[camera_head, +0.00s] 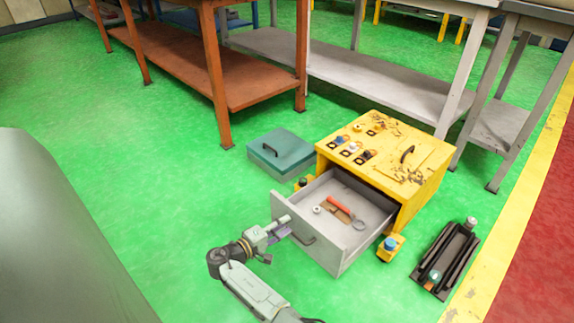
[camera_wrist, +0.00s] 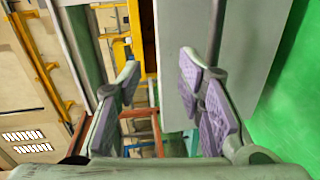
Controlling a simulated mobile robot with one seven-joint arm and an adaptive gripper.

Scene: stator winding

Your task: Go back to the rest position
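My gripper (camera_head: 284,226) is just left of the front of the open drawer (camera_head: 352,232), close to its dark handle (camera_head: 306,239). In the wrist view my gripper (camera_wrist: 158,80) has its two fingers with purple pads spread apart. The grey drawer front (camera_wrist: 262,60) fills the area behind the right finger. A dark bar, apparently the handle, runs down behind that finger, and I cannot tell whether they touch. The drawer belongs to the yellow cabinet (camera_head: 425,183) and holds a red-handled tool (camera_head: 341,209) and a small white ring (camera_head: 317,210).
A teal box (camera_head: 279,151) stands behind the drawer on the green floor. A black rail-like part (camera_head: 447,258) lies right of the cabinet. An orange workbench (camera_head: 190,65) and a grey one (camera_head: 370,78) stand at the back.

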